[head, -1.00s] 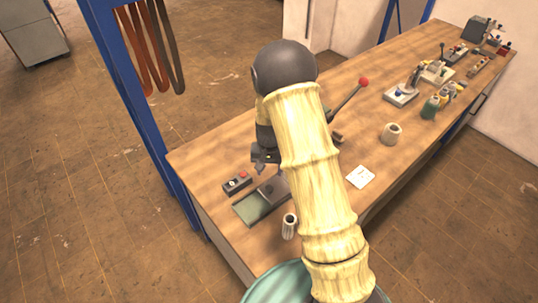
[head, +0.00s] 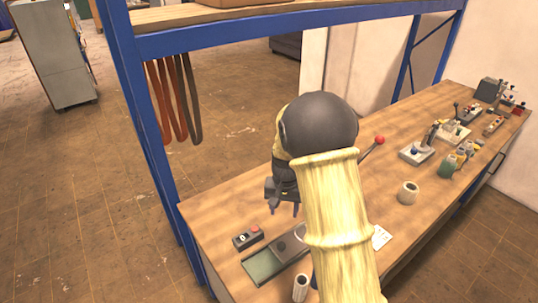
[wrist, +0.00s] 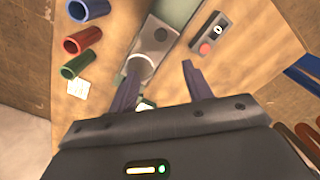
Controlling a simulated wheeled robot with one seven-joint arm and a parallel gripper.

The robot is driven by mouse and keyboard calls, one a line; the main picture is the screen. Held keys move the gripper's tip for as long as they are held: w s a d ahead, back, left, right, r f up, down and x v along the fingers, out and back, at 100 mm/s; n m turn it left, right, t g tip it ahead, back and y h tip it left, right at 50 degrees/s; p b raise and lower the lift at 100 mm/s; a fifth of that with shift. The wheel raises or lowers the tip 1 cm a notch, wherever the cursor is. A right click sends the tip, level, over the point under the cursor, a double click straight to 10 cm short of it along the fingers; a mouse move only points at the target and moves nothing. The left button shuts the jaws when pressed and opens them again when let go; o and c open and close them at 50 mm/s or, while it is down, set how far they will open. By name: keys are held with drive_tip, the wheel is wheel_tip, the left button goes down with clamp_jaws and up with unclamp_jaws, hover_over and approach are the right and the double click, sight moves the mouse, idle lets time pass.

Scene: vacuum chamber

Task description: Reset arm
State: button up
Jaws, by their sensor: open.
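My arm reaches over the wooden workbench, its pale yellow links and dark grey joint covering the middle of the head view. My gripper (head: 284,209) points down above the bench's left end, near a control box and a green and grey fixture. In the wrist view my gripper (wrist: 161,80) has its two dark fingers apart, with nothing held between them. The fixture (wrist: 150,50) lies beyond the fingertips there.
The control box (head: 247,237) has a red button. A red-knobbed lever (head: 373,146) rises behind my arm. A blue frame (head: 150,130) stands at the bench's left. A cream roll (head: 408,192) and several small items sit farther right.

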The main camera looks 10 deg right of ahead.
drive_tip(key=s+d+r+n+t, duration=0.1)
drive_tip(key=s+r, duration=0.2)
drive_tip(key=s, duration=0.6)
drive_tip(key=s+d+r+n+t, duration=0.1)
drive_tip(key=s+r, duration=0.3)
drive_tip(key=s, duration=0.5)
drive_tip(key=shift+s+d+n+t, duration=0.3)
drive_tip(key=shift+s+d+n, duration=0.1)
drive_tip(key=shift+d+n, duration=0.25)
